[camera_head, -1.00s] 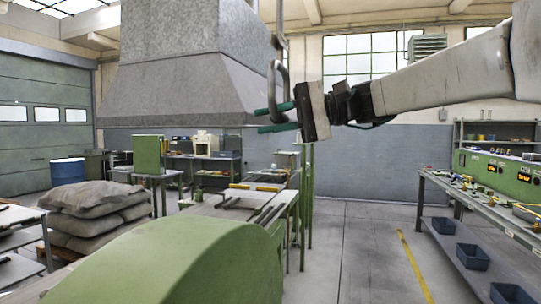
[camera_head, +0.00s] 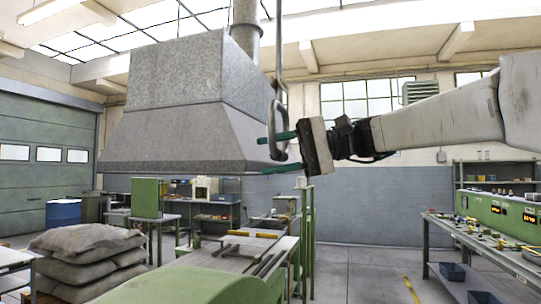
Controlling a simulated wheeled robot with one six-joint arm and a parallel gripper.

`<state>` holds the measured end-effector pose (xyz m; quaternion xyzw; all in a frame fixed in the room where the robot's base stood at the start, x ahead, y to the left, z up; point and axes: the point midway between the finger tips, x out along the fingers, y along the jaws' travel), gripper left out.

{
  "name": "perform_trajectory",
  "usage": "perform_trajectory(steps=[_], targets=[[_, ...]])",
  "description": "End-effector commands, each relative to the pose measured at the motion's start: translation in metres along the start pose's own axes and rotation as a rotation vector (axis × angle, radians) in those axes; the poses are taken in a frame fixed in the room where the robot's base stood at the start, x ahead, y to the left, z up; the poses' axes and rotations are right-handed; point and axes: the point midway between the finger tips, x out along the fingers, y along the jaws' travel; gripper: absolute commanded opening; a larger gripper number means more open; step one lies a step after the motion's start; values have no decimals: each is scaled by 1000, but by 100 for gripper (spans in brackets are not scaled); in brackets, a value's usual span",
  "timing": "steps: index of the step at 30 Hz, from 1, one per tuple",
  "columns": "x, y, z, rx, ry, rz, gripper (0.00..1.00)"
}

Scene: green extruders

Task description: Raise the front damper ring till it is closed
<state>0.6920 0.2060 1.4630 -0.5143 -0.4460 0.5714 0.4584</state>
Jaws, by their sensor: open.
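The damper ring (camera_head: 271,129) is a long grey metal loop hanging from a rod (camera_head: 279,45) at the right side of the galvanized hood (camera_head: 180,125). My gripper (camera_head: 279,153) reaches in from the right at the height of the ring's lower part. Its two green fingers are apart, one above the other. The upper finger crosses the ring's opening, and the lower finger lies around or below its bottom curve. I cannot tell whether either finger touches the ring.
A green machine (camera_head: 200,287) and its bench stand below the hood. Stacked sacks (camera_head: 85,262) are at left. A workbench (camera_head: 490,250) with blue bins and a green control box (camera_head: 500,213) is at right.

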Motion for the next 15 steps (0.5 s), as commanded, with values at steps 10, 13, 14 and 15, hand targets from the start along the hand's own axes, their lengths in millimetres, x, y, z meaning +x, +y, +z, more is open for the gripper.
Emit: perform_trajectory(steps=[10, 13, 14, 15], targets=[[-58, 0, -2, 0, 6, -2, 42], [-67, -1, -1, -1, 5, -2, 42], [-69, -1, -1, -1, 5, -2, 42], [-70, -1, -1, -1, 4, -2, 42]])
